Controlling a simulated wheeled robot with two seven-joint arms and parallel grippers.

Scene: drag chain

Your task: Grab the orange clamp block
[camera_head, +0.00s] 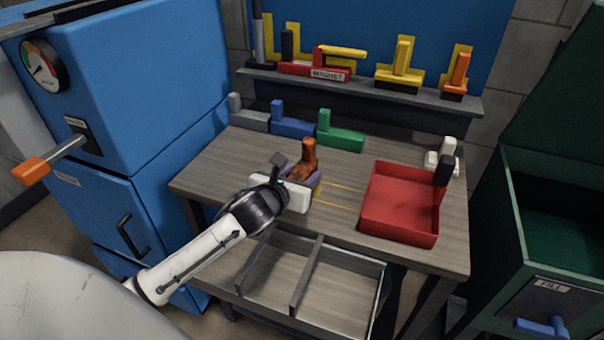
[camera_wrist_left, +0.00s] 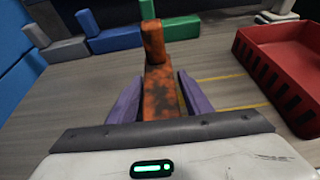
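The orange clamp block (camera_head: 309,150), worn with dark patches, is L-shaped with an upright post and lies on the wooden workbench (camera_head: 225,165). In the left wrist view the clamp block (camera_wrist_left: 157,80) points away from me, its post at the far end. My left gripper (camera_head: 304,181) is low over the bench at the block's near end. Its purple fingers (camera_wrist_left: 160,90) lie on either side of the block's base, with a thin gap showing at the right finger. In the head view the gripper body hides the block's near end. My right gripper is out of view.
Grey, blue and green (camera_head: 340,138) blocks line the bench's back edge. A red tray (camera_head: 398,225) is at right, with a white block (camera_head: 441,158) behind it. A tool shelf (camera_head: 350,87) is behind. A blue cabinet (camera_head: 130,110) stands left, a green machine (camera_head: 550,215) right.

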